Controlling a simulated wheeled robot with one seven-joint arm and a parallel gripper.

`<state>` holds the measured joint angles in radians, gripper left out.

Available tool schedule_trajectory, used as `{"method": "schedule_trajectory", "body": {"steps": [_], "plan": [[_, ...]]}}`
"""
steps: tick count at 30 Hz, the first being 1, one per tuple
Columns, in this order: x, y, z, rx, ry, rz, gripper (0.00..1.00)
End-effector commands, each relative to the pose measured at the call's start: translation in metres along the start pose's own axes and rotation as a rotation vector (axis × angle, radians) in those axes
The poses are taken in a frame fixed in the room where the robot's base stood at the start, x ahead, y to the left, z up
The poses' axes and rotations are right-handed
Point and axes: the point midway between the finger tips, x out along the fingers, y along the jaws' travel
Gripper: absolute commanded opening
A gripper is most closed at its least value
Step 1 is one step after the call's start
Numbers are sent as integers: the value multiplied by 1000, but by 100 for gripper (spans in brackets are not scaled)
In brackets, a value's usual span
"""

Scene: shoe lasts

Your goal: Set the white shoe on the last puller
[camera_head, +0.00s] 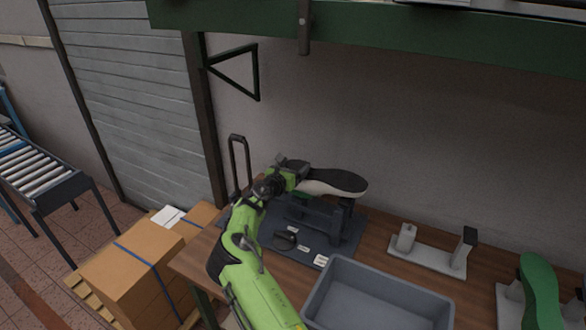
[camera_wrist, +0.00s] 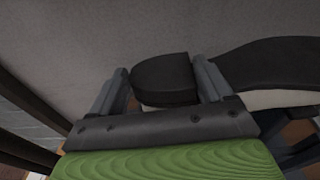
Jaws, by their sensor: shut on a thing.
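The white shoe (camera_head: 338,184) is upside down, its black sole up and a strip of white upper showing below. My gripper (camera_head: 297,171) is shut on its heel end, and the toe points right. In the wrist view the black heel of the shoe (camera_wrist: 165,80) sits between the two fingers of my gripper (camera_wrist: 160,88), with the sole running off to the right. The last puller (camera_head: 310,212) is a dark stand with a post on a dark base plate, directly below the shoe. I cannot tell whether the shoe touches it.
A grey bin (camera_head: 385,300) stands at the front of the wooden table (camera_head: 385,240). A light grey stand with two posts (camera_head: 432,255) is to the right, and a green shoe-shaped piece (camera_head: 540,290) stands at far right. Cardboard boxes (camera_head: 135,265) are at left, off the table.

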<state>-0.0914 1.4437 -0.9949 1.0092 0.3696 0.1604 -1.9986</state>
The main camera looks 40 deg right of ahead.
Motion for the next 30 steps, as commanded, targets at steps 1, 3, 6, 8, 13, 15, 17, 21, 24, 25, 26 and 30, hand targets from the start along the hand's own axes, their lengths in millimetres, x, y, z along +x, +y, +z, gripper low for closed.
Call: {"method": "schedule_trajectory", "body": {"steps": [1,3,6,8,13,15,17,21,24,25,26,30], "plan": [[0,0,1,-2,-9,0,36],[1,0,-2,-2,-9,0,36],[1,0,-3,-2,-9,0,36],[1,0,-3,-2,-9,0,36],[1,0,-2,-1,-9,0,36],[1,0,-2,-1,-9,0,82],[1,0,-3,-1,-7,0,92],[1,0,-4,-1,-4,0,100],[1,0,-6,0,1,0,100],[1,0,-6,0,1,0,100],[1,0,-6,0,1,0,100],[1,0,-6,0,1,0,100]]}}
